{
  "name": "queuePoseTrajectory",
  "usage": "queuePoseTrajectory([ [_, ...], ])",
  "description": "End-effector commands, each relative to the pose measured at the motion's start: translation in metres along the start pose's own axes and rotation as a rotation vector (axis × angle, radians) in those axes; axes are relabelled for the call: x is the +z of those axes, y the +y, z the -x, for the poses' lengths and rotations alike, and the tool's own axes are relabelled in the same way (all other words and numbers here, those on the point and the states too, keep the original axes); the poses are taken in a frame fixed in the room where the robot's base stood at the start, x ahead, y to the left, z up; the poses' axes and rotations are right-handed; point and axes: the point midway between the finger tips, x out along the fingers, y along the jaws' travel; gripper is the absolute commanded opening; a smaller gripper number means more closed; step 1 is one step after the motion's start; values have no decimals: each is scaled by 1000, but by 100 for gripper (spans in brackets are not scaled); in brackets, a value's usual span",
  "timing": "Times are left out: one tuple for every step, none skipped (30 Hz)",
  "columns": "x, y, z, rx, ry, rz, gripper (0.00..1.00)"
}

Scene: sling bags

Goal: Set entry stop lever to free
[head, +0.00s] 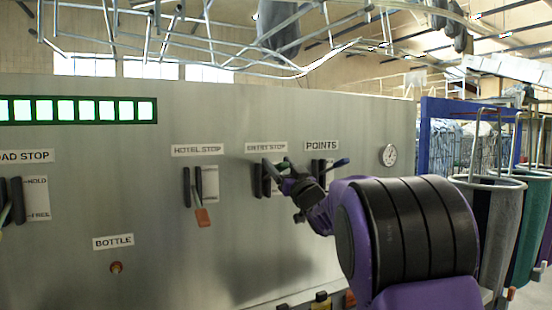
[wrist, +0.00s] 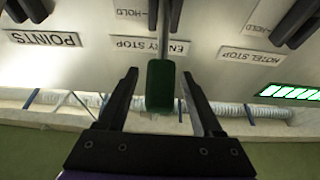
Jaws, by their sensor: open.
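The entry stop lever has a dark green grip (wrist: 160,85), seen large in the wrist view. In the head view only a bit of green (head: 285,163) shows beside my gripper, just below the ENTRY STOP sign (head: 266,147). The lever appears to be up toward the HOLD end of its plate; its FREE mark is hidden. My gripper (head: 279,172) is at the lever. In the wrist view its two black fingers (wrist: 160,76) are open, one on each side of the green grip, with gaps visible; I see no clear contact.
The POINTS lever (head: 341,162), with a blue grip, is close on the right. The hotel stop lever (head: 202,216), with an orange-red grip, hangs down on the left. Hanging bags (head: 497,215) stand at the right.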

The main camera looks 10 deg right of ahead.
Motion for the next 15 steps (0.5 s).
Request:
queuePoseTrajectory([
  [0, 0, -7, 0, -1, 0, 68],
  [-1, 0, -9, 0, 0, 0, 68],
  [0, 0, -12, 0, 0, 0, 68],
  [0, 0, -14, 0, -1, 0, 68],
  [0, 0, -16, 0, 0, 0, 68],
  [0, 0, -17, 0, 0, 1, 68],
  [0, 0, -18, 0, 0, 1, 68],
  [0, 0, -18, 1, 0, 1, 68],
  [0, 0, -19, 1, 0, 1, 68],
  [0, 0, -19, 1, 0, 1, 68],
  [0, 0, -19, 1, 0, 1, 68],
  [0, 0, -19, 1, 0, 1, 68],
  [0, 0, -19, 1, 0, 1, 68],
  [0, 0, -19, 1, 0, 1, 68],
  [0, 0, -19, 1, 0, 1, 68],
])
